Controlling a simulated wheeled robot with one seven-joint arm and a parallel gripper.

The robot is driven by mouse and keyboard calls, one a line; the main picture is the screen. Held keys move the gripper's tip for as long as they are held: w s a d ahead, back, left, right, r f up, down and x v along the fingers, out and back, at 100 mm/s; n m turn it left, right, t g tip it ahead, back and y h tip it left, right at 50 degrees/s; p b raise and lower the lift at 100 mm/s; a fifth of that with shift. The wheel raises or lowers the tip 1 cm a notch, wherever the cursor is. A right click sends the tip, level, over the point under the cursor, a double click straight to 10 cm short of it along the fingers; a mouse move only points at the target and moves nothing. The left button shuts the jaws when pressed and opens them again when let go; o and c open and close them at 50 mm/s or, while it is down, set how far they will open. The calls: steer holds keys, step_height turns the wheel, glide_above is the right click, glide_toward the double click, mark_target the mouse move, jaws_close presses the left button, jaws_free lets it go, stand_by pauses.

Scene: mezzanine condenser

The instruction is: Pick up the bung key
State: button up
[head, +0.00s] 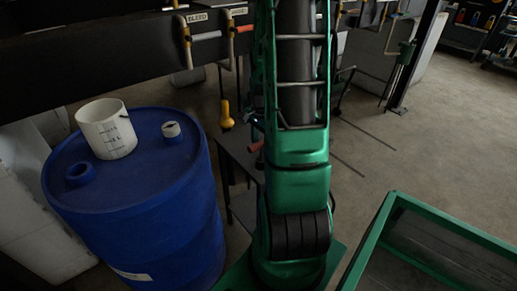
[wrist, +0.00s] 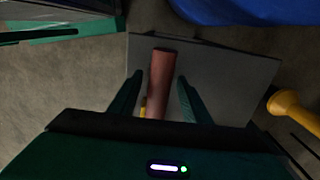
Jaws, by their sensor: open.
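A reddish-brown cylindrical handle (wrist: 161,75), apparently the bung key, lies between my gripper's fingers in the wrist view. A small yellow part (wrist: 143,107) shows at its near end. My gripper (wrist: 159,82) is open, one green finger on each side of the handle, with a visible gap on both sides. The near end of the handle is hidden behind the gripper body. In the head view a reddish handle end (head: 256,146) shows just left of my arm; the gripper itself is hidden by the arm there.
A grey plate or small table (wrist: 235,75) lies beneath the handle. A yellow bulb-shaped object (head: 226,116) is close by. A blue drum (head: 150,225) with a white cup (head: 108,135) on top stands at left. A green-framed bin (head: 455,232) stands at right; open floor lies beyond it.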

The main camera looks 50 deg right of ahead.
jaws_close()
steer(key=shift+r, duration=0.15)
